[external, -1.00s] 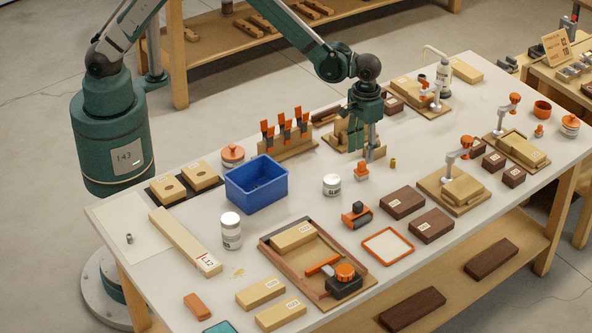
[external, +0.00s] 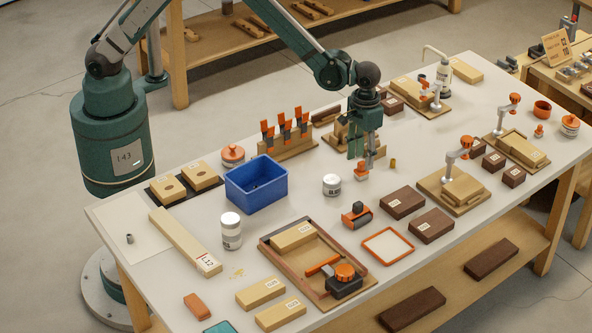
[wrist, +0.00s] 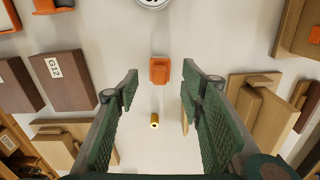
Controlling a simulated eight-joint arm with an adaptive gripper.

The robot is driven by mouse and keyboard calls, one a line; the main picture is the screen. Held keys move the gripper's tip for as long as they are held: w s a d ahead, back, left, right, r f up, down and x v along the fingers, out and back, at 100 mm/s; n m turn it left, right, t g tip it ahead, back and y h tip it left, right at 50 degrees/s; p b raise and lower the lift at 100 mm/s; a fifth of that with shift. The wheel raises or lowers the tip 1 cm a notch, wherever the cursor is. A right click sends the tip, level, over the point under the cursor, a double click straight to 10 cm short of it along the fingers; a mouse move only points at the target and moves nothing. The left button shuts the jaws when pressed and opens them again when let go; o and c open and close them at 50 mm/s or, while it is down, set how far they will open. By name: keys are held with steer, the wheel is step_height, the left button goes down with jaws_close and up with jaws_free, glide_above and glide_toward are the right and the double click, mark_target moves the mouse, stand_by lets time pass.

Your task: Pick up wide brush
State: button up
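I cannot tell for certain which thing is the wide brush. Several upright orange-and-black tools (external: 285,132), brush-like in shape, stand in a wooden rack left of my gripper in the external view. My gripper (external: 363,155) points down over the bench, right of that rack. In the wrist view my gripper (wrist: 159,84) is open, its green fingers well apart with nothing held between them. A small orange piece (wrist: 159,70) lies below, in line with the gap; it also shows in the external view (external: 361,173). A thin tan edge shows beside the right finger, partly hidden.
A small brass cylinder (wrist: 154,121) stands near the gap. Dark blocks (external: 402,202), a white jar (external: 332,185), a blue bin (external: 257,184) and an orange-and-dark tool (external: 357,214) surround the area. A wooden fixture (external: 452,190) stands to the right. Bare bench lies between them.

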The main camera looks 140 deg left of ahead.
mark_target(362, 162)
steer(key=shift+f, duration=2.55)
steer(key=c, duration=1)
